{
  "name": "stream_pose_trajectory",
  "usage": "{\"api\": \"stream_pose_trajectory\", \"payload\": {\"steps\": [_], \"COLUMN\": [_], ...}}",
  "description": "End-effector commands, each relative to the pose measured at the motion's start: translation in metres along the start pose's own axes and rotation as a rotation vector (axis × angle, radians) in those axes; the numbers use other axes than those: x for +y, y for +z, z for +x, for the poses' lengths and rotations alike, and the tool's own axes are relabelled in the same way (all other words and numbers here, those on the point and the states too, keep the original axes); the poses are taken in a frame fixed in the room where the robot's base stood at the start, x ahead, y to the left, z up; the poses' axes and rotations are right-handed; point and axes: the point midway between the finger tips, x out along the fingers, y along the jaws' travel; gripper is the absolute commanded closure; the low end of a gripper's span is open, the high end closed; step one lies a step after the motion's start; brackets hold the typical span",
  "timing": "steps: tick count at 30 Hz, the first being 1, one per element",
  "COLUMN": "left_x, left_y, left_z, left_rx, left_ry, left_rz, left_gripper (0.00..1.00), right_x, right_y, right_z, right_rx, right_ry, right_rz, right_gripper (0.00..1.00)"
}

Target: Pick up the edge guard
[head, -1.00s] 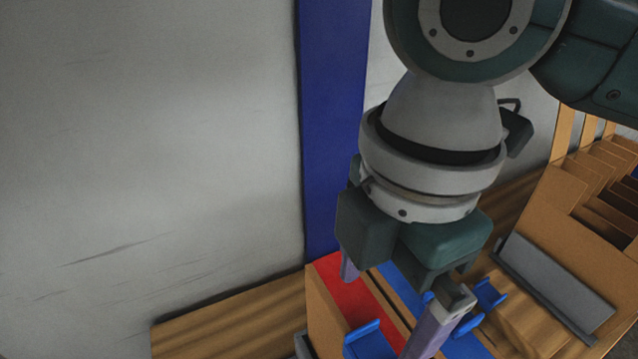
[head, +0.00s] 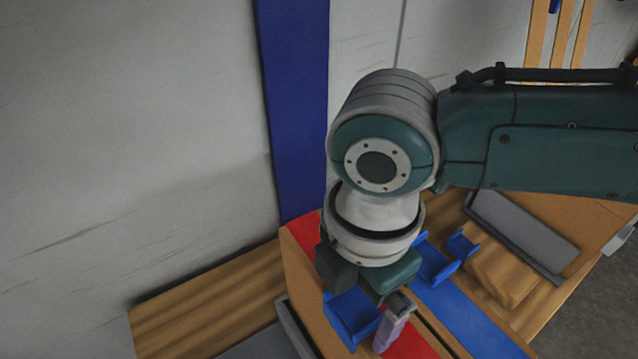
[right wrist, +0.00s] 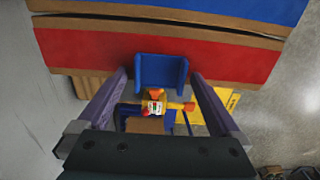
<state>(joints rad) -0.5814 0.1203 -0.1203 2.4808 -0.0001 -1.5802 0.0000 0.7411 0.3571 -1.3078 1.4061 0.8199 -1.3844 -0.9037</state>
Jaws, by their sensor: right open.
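A blue channel-shaped edge guard (head: 352,318) sits at the near edge of the red-topped box in the head view. In the right wrist view, the blue guard (right wrist: 161,72) lies centred between the fingertips, against the red band. My right gripper (head: 366,310) is open and points down right over this guard; its hand and finger hide part of it. In the right wrist view, the right gripper's fingers (right wrist: 158,80) stand apart on either side of the guard, with nothing clamped. I cannot tell whether they touch it. My left gripper is not in view.
Two more blue guards (head: 434,262) lie farther right, near the blue band (head: 468,315). A grey plate (head: 525,238) rests on cardboard behind. A blue post (head: 293,110) and a pale wall stand behind. In the wrist view, an orange-yellow object (right wrist: 156,105) shows below the guard.

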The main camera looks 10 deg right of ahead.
Motion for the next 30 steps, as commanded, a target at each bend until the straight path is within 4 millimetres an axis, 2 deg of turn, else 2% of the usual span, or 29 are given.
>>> {"api": "stream_pose_trajectory", "payload": {"steps": [4, 24, 30], "left_x": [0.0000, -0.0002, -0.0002], "left_y": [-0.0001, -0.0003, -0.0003], "left_z": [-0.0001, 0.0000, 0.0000], "left_rx": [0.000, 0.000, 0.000], "left_ry": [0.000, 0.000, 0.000], "left_rz": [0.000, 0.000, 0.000], "left_gripper": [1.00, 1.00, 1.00], "right_x": [0.0001, 0.0003, 0.0004], "right_y": [-0.0001, 0.0001, 0.0000], "right_z": [-0.0004, -0.0009, -0.0010], "right_rx": [0.000, 0.000, 0.001], "right_ry": [0.000, 0.000, 0.001], "right_rz": [0.000, 0.001, 0.001], "right_gripper": [0.01, 0.77, 0.78]}}
